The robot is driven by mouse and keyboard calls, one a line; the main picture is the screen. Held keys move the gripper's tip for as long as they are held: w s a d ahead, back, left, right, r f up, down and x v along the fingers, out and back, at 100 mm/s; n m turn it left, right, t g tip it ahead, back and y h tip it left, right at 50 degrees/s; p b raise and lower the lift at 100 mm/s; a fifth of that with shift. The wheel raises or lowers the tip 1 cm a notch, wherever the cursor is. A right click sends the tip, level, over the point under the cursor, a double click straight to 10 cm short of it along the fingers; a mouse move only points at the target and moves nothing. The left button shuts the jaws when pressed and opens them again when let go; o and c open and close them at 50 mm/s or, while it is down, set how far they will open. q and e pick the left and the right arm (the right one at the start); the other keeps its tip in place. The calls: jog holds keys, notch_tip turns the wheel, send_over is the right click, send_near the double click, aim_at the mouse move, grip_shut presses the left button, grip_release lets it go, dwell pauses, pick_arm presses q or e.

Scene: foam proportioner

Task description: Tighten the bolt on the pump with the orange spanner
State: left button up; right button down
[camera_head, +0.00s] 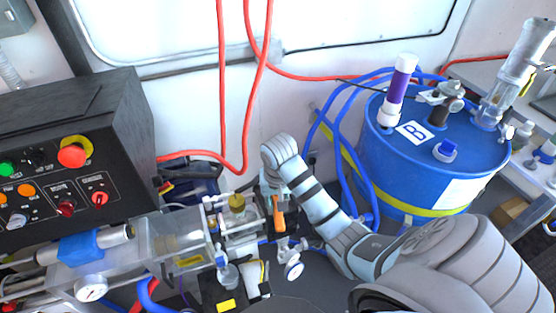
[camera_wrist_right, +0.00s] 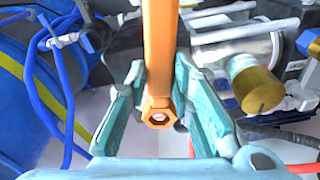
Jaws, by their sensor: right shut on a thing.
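The orange spanner (camera_head: 278,214) is held in my right gripper (camera_head: 274,192), beside the pump (camera_head: 180,240) with its clear housing and metal rods. In the right wrist view, the teal fingers of my right gripper (camera_wrist_right: 160,80) are on either side of the spanner (camera_wrist_right: 159,45). Its ring end (camera_wrist_right: 158,112) lies towards the palm, and its shaft runs away past the top edge. The far end of the spanner is out of that view. A brass cylinder (camera_wrist_right: 257,85) on the pump is right of the fingers. I cannot make out the bolt. My left gripper is not in view.
A blue drum (camera_head: 430,170) with a yellow band and blue hoses stands on the right. A black control box (camera_head: 70,150) with knobs stands on the left. Red hoses (camera_head: 222,80) hang behind the pump. Gauges (camera_head: 92,288) and valves crowd the pump.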

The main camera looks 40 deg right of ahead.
jog(key=shift+d+r, duration=0.1)
jog(key=c, duration=1.3)
grip_release()
jog(key=shift+w, duration=0.1)
